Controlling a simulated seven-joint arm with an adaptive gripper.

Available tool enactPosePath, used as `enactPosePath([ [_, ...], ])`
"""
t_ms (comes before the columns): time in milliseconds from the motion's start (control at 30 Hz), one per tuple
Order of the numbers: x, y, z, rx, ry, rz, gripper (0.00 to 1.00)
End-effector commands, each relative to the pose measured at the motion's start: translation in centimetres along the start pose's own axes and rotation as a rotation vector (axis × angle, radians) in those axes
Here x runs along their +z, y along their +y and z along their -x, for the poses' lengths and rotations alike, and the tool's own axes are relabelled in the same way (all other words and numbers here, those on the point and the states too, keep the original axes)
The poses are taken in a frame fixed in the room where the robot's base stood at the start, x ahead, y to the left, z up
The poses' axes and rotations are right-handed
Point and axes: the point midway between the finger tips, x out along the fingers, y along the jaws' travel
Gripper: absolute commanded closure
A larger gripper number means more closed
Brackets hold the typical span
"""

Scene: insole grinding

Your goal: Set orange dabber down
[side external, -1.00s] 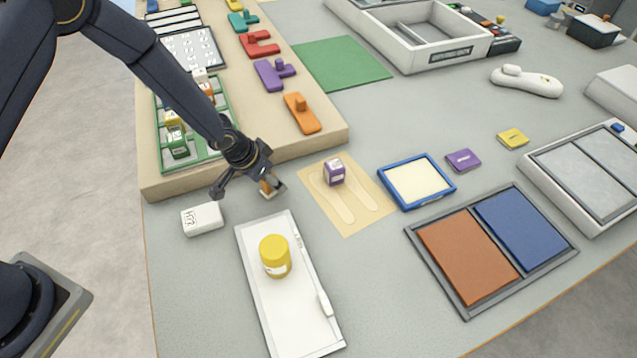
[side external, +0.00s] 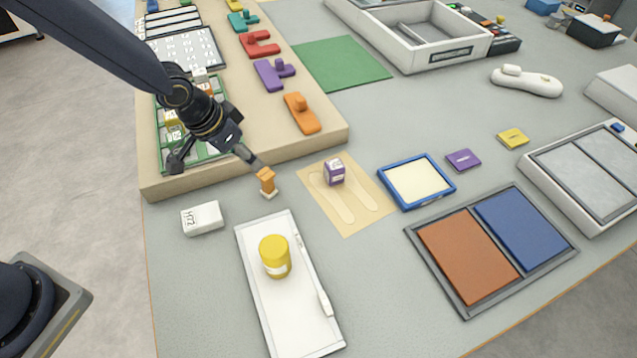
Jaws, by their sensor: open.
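The orange dabber (side external: 267,181) stands upright on the grey table, its pale base down. It is just in front of the beige raised board and left of the tan insole sheet. My gripper (side external: 218,162) is open and empty, up and to the left of the dabber, over the board's front edge. A finger reaches close to the dabber's top in the picture; I cannot tell the exact gap.
A white block (side external: 202,218) lies to the left, and a white tray (side external: 262,305) with a yellow jar (side external: 275,256) is in front. The green rack (side external: 215,158) is partly behind my gripper.

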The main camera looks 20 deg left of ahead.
Motion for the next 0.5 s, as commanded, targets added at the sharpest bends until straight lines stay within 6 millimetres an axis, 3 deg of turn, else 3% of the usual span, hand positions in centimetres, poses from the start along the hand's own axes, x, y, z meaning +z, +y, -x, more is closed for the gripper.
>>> enactPosePath([
  [167,-0.1,-3.1,6.7,-0.079,0.026,0.049,0.42],
  [267,1.4,-5.3,12.7,-0.137,0.039,0.109,0.42],
  [400,5.4,-6.9,20.2,-0.185,0.056,0.206,0.42],
  [500,8.7,-6.8,24.0,-0.191,0.070,0.267,0.42],
])
